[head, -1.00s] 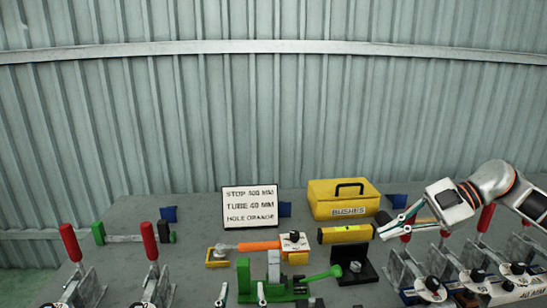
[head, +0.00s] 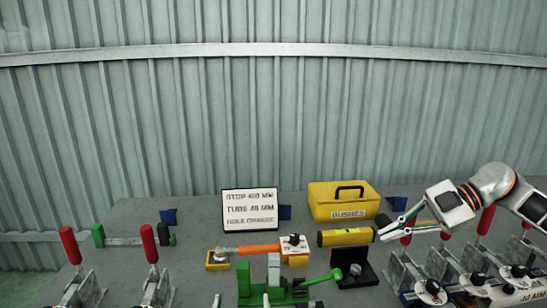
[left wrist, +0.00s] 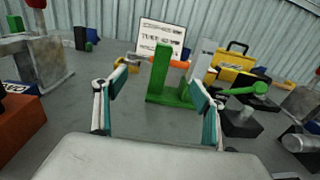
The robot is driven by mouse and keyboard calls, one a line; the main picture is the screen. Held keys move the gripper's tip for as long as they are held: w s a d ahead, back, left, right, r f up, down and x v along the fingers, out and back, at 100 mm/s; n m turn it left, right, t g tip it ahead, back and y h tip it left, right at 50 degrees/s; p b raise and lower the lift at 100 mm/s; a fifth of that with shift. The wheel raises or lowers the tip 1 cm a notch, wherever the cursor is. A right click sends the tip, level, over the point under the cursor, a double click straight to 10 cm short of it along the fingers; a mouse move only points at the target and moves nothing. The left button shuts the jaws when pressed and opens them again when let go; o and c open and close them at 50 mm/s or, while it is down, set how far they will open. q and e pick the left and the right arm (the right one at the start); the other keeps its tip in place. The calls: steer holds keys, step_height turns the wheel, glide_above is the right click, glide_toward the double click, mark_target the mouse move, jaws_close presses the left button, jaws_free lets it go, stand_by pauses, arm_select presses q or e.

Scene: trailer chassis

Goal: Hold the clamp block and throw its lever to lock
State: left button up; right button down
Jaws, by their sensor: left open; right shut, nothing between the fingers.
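The green clamp block (head: 243,284) stands upright on the bench at the bottom centre of the head view. Its green lever (head: 318,279) reaches out to the right and ends in a round knob. In the left wrist view the block (left wrist: 161,78) stands ahead, between and beyond the fingers of my open left gripper (left wrist: 152,85), with the lever (left wrist: 245,90) to the right. Nothing is between those fingers. In the head view only the fingertips of my left gripper (head: 241,300) show at the bottom edge. My right gripper (head: 398,228) is shut and empty, right of the lever.
An orange-handled tool (head: 250,250) lies behind the block. A yellow bushes box (head: 340,208) and a sign (head: 250,210) stand farther back. Red-handled clamps (head: 150,244) stand on both sides.

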arm_select(q)
steer(key=s, duration=1)
steer(key=shift+s+d, duration=0.15)
steer(key=shift+s, duration=0.25)
